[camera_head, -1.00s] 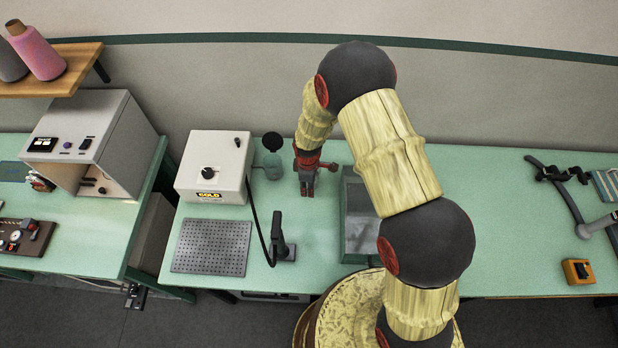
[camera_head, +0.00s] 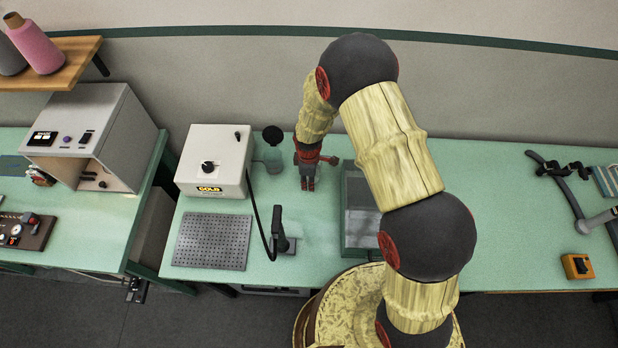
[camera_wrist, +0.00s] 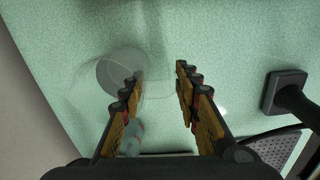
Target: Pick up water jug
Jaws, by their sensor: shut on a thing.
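The water jug (camera_wrist: 105,78) is clear and hard to make out. In the wrist view it shows as a see-through round vessel with a greyish inside, at upper left on the green table. A clear part of it, seemingly its handle, reaches right between the fingers. My gripper (camera_wrist: 158,82) is shut on the jug there, with a gap still showing between the fingertips. In the head view my gripper (camera_head: 308,184) points down over the table, and I cannot make out the jug.
A white control box (camera_head: 212,160) and a greenish bottle with a dark top (camera_head: 272,155) stand left of my gripper. A perforated plate (camera_head: 212,242) and a black upright tool (camera_head: 281,235) lie nearer. A clear-walled tank (camera_head: 358,215) stands to the right.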

